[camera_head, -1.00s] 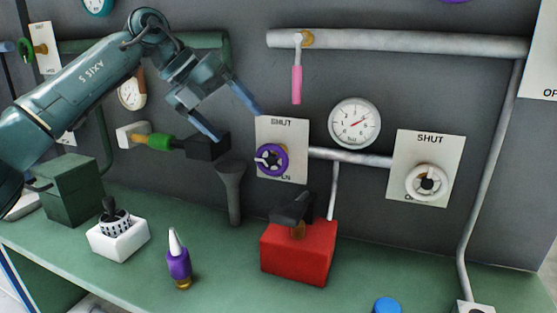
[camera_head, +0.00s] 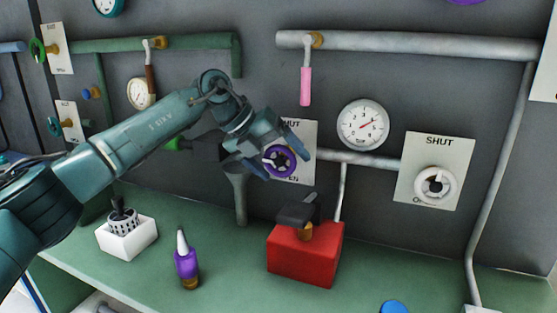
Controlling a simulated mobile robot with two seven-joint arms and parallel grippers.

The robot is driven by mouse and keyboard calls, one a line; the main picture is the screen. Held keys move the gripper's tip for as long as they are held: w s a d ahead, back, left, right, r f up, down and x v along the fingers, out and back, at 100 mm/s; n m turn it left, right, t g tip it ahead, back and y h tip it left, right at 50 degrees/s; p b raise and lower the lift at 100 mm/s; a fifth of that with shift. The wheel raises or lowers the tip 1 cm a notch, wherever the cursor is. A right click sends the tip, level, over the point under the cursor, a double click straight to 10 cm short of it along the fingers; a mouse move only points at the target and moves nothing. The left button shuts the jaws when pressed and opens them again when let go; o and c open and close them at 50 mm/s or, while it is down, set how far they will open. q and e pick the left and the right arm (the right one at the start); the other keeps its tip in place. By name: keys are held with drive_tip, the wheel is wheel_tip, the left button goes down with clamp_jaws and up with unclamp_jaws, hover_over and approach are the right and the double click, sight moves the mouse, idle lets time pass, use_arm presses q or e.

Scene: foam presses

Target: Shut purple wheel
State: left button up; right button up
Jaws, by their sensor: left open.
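The purple wheel (camera_head: 278,161) is mounted on a white plate (camera_head: 301,134) on the grey wall, left of a white pipe. The plate carries the word SHUT at the top and a partly hidden word below the wheel. My left gripper (camera_head: 283,160) is open, with one finger at the wheel's upper right and the other at its lower left. The wheel shows between the fingers. I cannot tell whether the fingers touch it. My right gripper is not in view.
A white wheel (camera_head: 434,187) on a SHUT plate is to the right. A round gauge (camera_head: 362,125) and a pink-handled lever (camera_head: 306,86) are above.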

use_arm(q)
drive_tip(key=shift+c, duration=0.5)
drive_tip(key=c, duration=0.9)
drive_tip(key=shift+r, duration=0.1)
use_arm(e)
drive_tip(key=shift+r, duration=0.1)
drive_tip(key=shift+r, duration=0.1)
use_arm(q)
drive_tip(key=shift+r+y+p, duration=0.1)
drive_tip(key=shift+y+p, duration=0.2)
drive_tip(key=shift+p, duration=0.1)
drive_tip(key=shift+y+p, duration=0.45)
drive_tip(key=shift+y, duration=0.15)
drive_tip(key=shift+d+m+t+y+p, duration=0.1)
drive_tip(key=shift+m+t+y+p, duration=0.35)
drive_tip(key=shift+y, duration=0.55)
drive_tip(key=shift+m+t+y, duration=0.25)
drive_tip(key=shift+t+y, duration=0.2)
drive_tip(key=shift+y, duration=0.75)
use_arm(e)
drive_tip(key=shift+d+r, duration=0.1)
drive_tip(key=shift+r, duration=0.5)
